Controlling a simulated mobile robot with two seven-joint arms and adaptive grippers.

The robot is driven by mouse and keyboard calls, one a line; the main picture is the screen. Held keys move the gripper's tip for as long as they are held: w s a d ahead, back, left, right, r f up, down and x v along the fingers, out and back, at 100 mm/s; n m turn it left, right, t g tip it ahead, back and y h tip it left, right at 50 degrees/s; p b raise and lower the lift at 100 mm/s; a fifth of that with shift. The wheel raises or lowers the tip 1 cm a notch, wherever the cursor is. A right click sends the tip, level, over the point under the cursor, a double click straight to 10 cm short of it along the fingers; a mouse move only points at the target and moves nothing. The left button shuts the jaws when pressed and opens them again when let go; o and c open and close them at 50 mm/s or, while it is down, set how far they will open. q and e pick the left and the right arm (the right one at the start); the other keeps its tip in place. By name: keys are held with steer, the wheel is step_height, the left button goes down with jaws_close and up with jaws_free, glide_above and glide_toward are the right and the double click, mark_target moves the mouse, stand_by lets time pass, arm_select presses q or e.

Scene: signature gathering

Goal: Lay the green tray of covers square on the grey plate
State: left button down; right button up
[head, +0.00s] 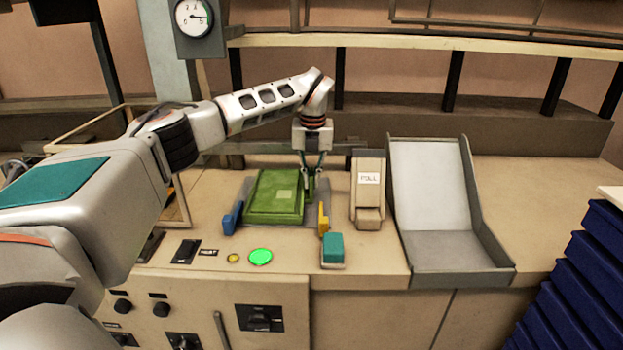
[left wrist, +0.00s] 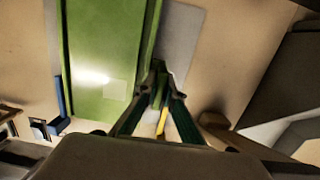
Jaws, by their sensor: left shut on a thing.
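The green tray (head: 272,197) lies on or just above the grey plate (head: 251,186), turned slightly from the plate's edges. I cannot tell whether it touches the plate. It also shows in the left wrist view (left wrist: 103,60), with the grey plate (left wrist: 181,40) bare along its right side. My left gripper (head: 309,187) comes down at the tray's right edge and is shut on that edge; the fingertips show in the left wrist view (left wrist: 160,88). A blue block (head: 232,218) stands at the plate's left front, a yellow block (head: 323,219) at its right front. My right gripper is out of view.
A tan dispenser (head: 368,190) marked with a label stands right of the plate. A grey sloped chute (head: 435,190) is further right, then stacked blue trays (head: 580,285). A lit green button (head: 260,257) and a teal block (head: 333,248) sit in front.

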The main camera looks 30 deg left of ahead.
arm_select(q)
steer(key=c, duration=2.2)
jaws_free()
steer(key=shift+f, duration=0.1)
steer(key=shift+o, duration=0.2)
steer(key=r, duration=0.8)
steer(key=s+d+r, duration=0.1)
steer(key=r, duration=0.3)
steer(key=shift+r+b, duration=0.1)
steer(key=shift+b, duration=0.3)
steer(key=shift+s, duration=0.15)
